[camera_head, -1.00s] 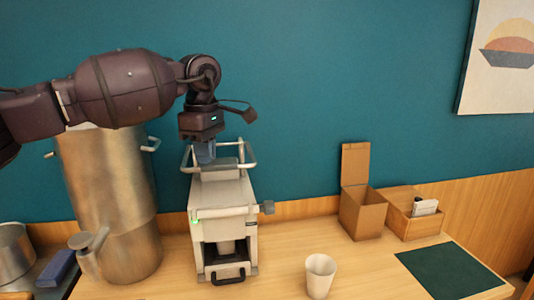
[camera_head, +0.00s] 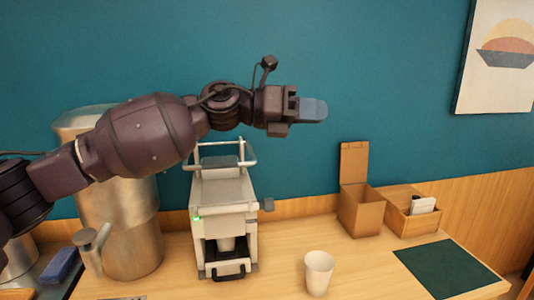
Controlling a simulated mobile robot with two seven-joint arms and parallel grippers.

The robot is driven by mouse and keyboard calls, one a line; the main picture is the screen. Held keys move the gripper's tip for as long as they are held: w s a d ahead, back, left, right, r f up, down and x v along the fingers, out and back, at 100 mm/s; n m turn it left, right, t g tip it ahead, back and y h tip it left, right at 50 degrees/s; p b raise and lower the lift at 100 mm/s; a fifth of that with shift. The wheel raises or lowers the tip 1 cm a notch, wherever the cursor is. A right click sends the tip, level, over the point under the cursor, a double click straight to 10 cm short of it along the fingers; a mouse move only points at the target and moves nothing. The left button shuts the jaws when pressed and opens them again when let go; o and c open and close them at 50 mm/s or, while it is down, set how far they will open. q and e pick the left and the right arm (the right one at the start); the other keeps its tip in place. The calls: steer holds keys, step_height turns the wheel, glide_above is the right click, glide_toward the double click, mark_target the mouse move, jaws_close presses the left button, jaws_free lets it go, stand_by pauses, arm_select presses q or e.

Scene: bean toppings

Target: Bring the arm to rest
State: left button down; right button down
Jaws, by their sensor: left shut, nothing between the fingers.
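My left arm comes in from the left and stretches across the upper middle of the head view. My left gripper (camera_head: 312,110) is shut and empty, with its blue-grey fingers pointing right. It is in the air, above and to the right of the white machine (camera_head: 224,191). It touches nothing. My right gripper does not show.
A tall metal urn (camera_head: 120,220) stands behind and below my left arm. A white cup (camera_head: 318,272) stands on the table (camera_head: 280,250). An open cardboard box (camera_head: 361,210), a wooden holder (camera_head: 409,212) and a green mat (camera_head: 443,268) are at the right.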

arm_select(q)
steer(key=w+a+f+m+t+y, duration=0.1)
steer(key=a+f+m+t+y, duration=0.2)
steer(key=a+f+m+t, duration=0.55)
steer(key=a+f+m+t+y, duration=0.3)
steer(key=a+f+m, duration=0.2)
steer(key=f+m, duration=0.75)
steer(key=w+a+f+m+t+y, duration=0.1)
steer(key=a+f+m+t+y, duration=0.2)
steer(key=a+f+m+t, duration=0.75)
steer(key=s+a+f+n+g+y, duration=0.2)
steer(key=s+a+f+g, duration=0.1)
steer(key=s+f, duration=0.6)
steer(key=s+a+f+n+g+y, duration=0.2)
steer(key=s+a+f+g+y, duration=0.1)
steer(key=s+f, duration=0.6)
steer(key=s+a+f+n+g+y, duration=0.2)
steer(key=s+a+f, duration=0.4)
steer(key=s, duration=0.5)
step_height(320, 180, down, 3)
steer(key=g+y, duration=0.1)
steer(key=g, duration=0.1)
steer(key=shift+g, duration=0.4)
steer(key=shift+r, duration=0.1)
